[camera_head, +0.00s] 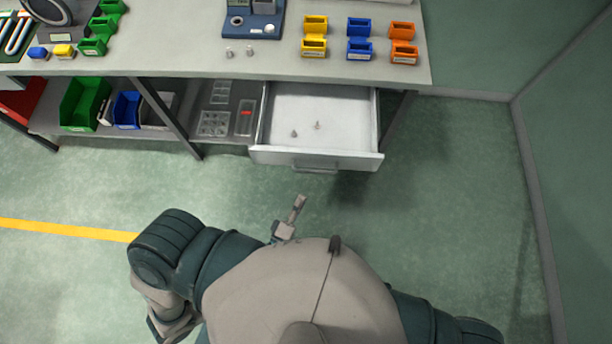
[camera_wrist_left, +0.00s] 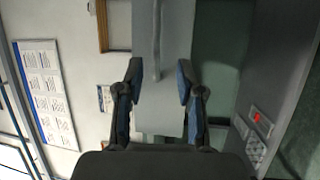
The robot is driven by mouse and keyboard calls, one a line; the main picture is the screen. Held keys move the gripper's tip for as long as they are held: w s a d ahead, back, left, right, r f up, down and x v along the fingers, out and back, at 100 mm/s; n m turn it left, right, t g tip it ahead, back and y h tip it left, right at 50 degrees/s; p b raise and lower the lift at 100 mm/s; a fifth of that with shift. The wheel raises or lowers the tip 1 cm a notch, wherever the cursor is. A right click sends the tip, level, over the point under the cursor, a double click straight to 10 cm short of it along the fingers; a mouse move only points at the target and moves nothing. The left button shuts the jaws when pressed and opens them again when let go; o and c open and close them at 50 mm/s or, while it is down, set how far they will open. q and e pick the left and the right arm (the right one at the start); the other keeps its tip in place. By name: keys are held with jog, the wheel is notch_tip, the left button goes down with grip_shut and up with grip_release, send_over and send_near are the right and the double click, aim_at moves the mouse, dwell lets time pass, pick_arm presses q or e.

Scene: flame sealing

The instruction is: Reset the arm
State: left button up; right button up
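My left gripper (camera_head: 298,203) shows only in part in front of my body in the head view, just short of the pulled-out drawer (camera_head: 275,154). In the left wrist view its two fingers (camera_wrist_left: 161,82) stand apart with nothing between them. A pale panel with a bar-like handle, which looks like the drawer front (camera_wrist_left: 176,50), lies beyond the fingers, apart from them. Two small objects (camera_head: 294,133) (camera_head: 317,125) lie in the drawer. My right gripper is not in view.
The workbench (camera_head: 180,62) spans the back, with yellow bins (camera_head: 314,45), blue bins (camera_head: 359,47), orange bins (camera_head: 403,52) and a blue device (camera_head: 252,25). Two small pieces (camera_head: 249,51) stand before the device. A lower shelf holds a green bin (camera_head: 84,103). The floor at right is clear.

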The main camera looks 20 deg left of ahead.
pick_arm(q)
jog(key=shift+s, duration=0.3)
dwell(0.4)
notch_tip(320, 180, down, 22)
jog(key=s+a+m+g+h, duration=0.1)
jog(key=s+m+g, duration=0.1)
jog(key=m+g, duration=0.9)
jog(key=s+a+f+m+g+y, duration=0.3)
jog(key=s+a+f+m+g, duration=0.4)
jog(key=s+f, duration=0.4)
jog(key=shift+a+f, duration=0.25)
jog(key=shift+a, duration=0.65)
jog(key=shift+s, duration=0.15)
